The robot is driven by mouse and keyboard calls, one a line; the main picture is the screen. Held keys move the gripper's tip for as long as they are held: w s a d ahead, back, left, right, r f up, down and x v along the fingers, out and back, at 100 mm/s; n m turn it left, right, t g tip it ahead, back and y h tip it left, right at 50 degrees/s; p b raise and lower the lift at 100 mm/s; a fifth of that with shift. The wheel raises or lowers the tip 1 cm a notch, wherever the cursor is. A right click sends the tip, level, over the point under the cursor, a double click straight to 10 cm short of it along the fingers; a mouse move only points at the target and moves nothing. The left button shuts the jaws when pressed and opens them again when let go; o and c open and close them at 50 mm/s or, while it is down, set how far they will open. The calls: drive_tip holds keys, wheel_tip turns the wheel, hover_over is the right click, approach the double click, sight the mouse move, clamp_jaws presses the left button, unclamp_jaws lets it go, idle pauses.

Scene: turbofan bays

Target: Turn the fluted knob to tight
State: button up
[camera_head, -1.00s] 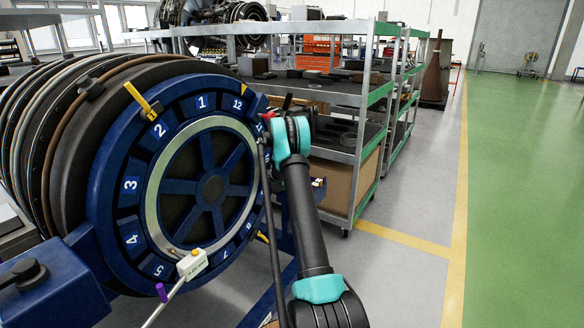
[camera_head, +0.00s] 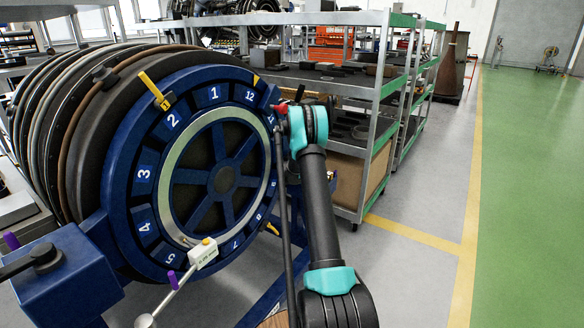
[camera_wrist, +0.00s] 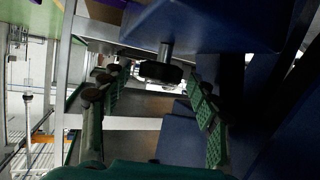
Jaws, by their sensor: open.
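In the wrist view a dark round knob (camera_wrist: 160,72) sits on the end of a short metal shaft that comes out of a blue block (camera_wrist: 205,25). Its rim is too dark to make out fluting or any mark. My gripper (camera_wrist: 156,86) is open, with one green-padded finger on each side of the knob. Gaps show between the pads and the knob, so nothing is held. In the head view my gripper is hidden behind my arm, and I cannot pick out this knob there.
A blue ring with numbered bays (camera_head: 143,188) faces me at the left. A blue box with a black knob (camera_head: 46,255) stands at the lower left. Metal shelving (camera_head: 388,130) stands behind my arm. The green floor (camera_head: 530,200) at right is clear.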

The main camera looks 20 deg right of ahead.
drive_tip(key=shift+s+d+n+t+y, duration=0.1)
drive_tip(key=shift+d+n+t+y, duration=0.1)
drive_tip(key=shift+n+t+y, duration=0.65)
drive_tip(key=shift+d+n+t+y, duration=0.2)
drive_tip(key=shift+n+t+y, duration=0.05)
drive_tip(key=shift+n+y, duration=1.45)
